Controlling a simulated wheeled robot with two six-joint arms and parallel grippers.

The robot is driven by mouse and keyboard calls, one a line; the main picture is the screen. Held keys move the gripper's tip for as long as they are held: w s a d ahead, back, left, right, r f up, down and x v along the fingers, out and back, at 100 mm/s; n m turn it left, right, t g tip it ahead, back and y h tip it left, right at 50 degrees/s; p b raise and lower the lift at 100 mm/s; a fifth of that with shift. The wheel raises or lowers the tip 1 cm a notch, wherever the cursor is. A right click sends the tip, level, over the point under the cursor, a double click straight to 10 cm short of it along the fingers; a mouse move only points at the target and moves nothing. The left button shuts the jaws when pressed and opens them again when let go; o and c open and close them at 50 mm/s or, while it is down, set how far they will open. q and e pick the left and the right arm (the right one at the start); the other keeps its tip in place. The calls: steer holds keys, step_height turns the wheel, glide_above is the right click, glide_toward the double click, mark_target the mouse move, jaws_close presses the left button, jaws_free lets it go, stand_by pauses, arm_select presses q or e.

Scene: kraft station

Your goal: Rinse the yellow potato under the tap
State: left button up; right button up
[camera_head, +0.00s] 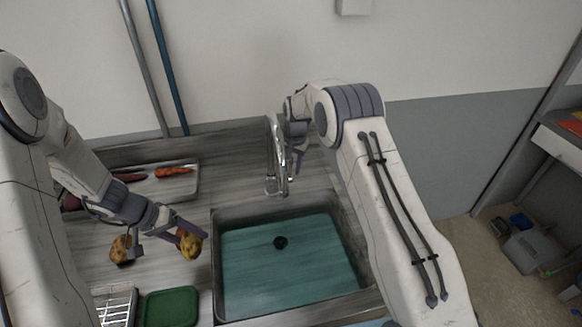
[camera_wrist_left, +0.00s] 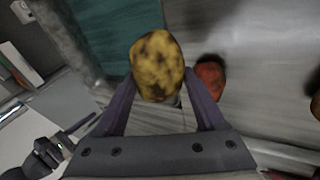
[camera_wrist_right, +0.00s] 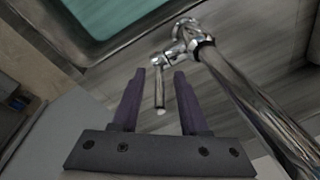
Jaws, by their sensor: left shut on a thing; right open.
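The yellow potato (camera_head: 190,246), mottled with dark patches, is between the fingers of my left gripper (camera_head: 178,238), left of the sink. In the left wrist view the potato (camera_wrist_left: 157,65) fills the gap between the fingertips. The chrome tap (camera_head: 272,155) stands at the sink's back edge. My right gripper (camera_wrist_right: 155,85) is open beside the tap, with the tap's small lever (camera_wrist_right: 160,88) showing between its fingers. The right fingertips are hard to see in the head view. I see no water stream from the spout.
A brownish potato (camera_head: 121,250) lies on the counter; a reddish one (camera_wrist_left: 210,76) shows in the left wrist view. A tray with carrots (camera_head: 173,171), a green board (camera_head: 170,307) and a wire rack (camera_head: 116,305) are left.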

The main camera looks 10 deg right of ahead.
arm_select(q)
step_height(320, 180, down, 4)
steer(key=b, duration=0.3)
steer(key=shift+r, duration=0.25)
arm_select(e)
step_height(320, 180, up, 11)
steer(key=s, duration=0.1)
steer(key=shift+s+d+r, duration=0.2)
steer(key=shift+s+d, duration=0.1)
steer(key=shift+s, duration=0.1)
